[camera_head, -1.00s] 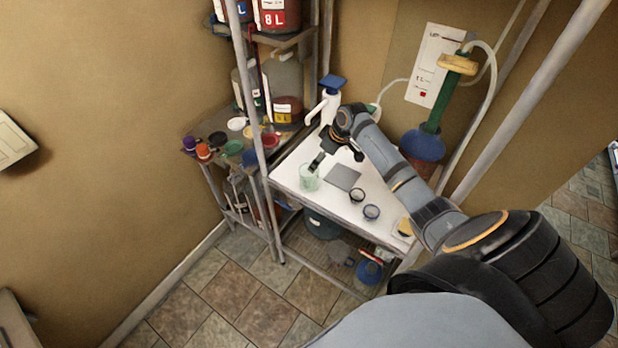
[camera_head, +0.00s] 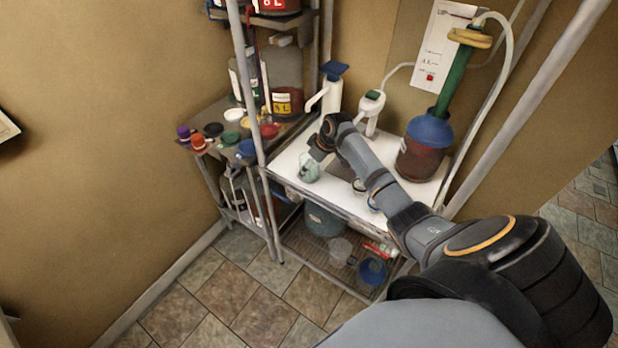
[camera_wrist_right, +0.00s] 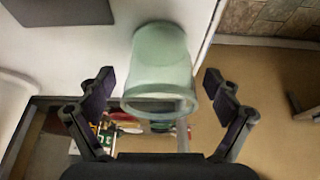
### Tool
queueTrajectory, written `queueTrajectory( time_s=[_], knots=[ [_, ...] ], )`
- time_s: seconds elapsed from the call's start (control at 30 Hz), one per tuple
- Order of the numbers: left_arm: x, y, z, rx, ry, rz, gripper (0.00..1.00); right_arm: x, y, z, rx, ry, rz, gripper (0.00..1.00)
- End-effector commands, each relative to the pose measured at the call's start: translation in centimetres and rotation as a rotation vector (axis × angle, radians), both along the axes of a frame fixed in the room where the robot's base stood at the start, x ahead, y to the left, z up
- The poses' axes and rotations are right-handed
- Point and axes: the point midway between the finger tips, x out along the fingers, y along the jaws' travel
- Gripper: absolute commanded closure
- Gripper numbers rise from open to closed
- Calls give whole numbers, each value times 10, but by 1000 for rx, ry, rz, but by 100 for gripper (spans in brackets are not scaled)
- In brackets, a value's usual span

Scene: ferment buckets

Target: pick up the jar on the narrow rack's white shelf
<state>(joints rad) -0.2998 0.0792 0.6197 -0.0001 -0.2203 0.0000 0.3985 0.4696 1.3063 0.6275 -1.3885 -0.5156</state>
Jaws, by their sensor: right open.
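The pale green see-through jar (camera_head: 309,167) stands near the left front edge of the white shelf (camera_head: 284,165) of the narrow rack. My left gripper is not in view.
A white pump bottle (camera_head: 331,95) and a blue-topped red vessel (camera_head: 425,145) stand behind on the shelf. A rack post (camera_head: 247,80) rises left of the jar. Lids (camera_head: 231,138) lie on the left rack. A blue tub (camera_head: 372,271) is on the lower shelf.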

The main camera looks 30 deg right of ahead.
Motion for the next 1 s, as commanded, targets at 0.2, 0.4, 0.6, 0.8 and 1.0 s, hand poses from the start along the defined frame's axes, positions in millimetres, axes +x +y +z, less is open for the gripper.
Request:
queueTrajectory(
  time_s=[0.2, 0.4, 0.6, 0.8, 1.0],
  knots=[
    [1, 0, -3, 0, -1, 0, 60, 1, 0, -2, 0, 0, 0, 9],
    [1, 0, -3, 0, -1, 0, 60, 1, 1, -2, 0, 0, 0, 32],
    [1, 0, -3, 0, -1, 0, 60, 1, 0, -2, 0, 0, -1, 59],
    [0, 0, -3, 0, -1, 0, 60, 1, 0, -2, 0, 0, -1, 73],
    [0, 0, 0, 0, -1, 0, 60, 1, 1, 1, 1, 0, -1, 73]
  ],
)
